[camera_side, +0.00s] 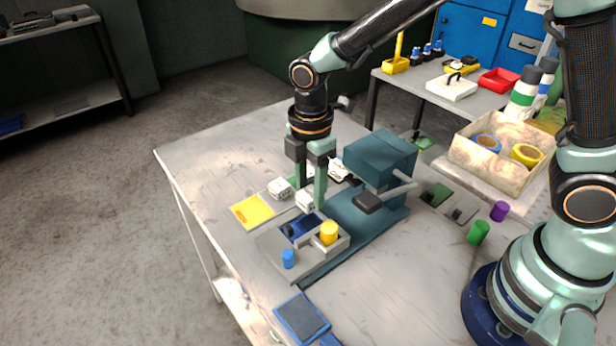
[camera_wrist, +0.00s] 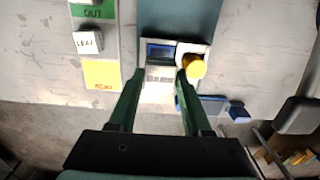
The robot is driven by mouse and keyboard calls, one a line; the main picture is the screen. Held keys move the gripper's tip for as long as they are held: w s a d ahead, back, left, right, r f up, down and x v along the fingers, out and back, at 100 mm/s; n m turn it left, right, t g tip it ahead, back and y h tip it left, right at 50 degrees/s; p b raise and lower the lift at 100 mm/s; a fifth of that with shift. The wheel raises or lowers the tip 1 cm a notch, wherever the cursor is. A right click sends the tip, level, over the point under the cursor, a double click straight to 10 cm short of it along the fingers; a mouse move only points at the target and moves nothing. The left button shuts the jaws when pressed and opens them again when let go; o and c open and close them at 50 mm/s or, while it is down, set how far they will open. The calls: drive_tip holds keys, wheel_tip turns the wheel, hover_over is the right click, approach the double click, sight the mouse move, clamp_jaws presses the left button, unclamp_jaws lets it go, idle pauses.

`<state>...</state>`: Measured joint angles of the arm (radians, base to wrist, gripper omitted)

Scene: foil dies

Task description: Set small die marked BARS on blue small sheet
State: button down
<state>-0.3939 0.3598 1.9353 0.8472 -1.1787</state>
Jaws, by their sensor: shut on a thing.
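My gripper (camera_side: 311,198) is shut on a small white die (camera_side: 304,201), holding it just behind the blue sheet in the side view. In the wrist view, BARS shows on this die (camera_wrist: 159,79) between the fingertips (camera_wrist: 160,74). The small blue sheet (camera_side: 307,226) lies on the grey bed of the press; in the wrist view it (camera_wrist: 160,53) is just beyond the die. The die looks raised above the bed, but I cannot tell its exact height. Another white die (camera_side: 279,188), marked LEAF in the wrist view (camera_wrist: 88,43), stands on the grey strip to the left.
A yellow sheet (camera_side: 252,211) lies left of the bed. A blue pad (camera_side: 302,318) lies in front.

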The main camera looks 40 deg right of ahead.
sight(310, 206)
drive_tip(key=shift+f, duration=2.35)
drive_tip(key=shift+f, duration=0.15)
drive_tip(key=c, duration=0.6)
unclamp_jaws()
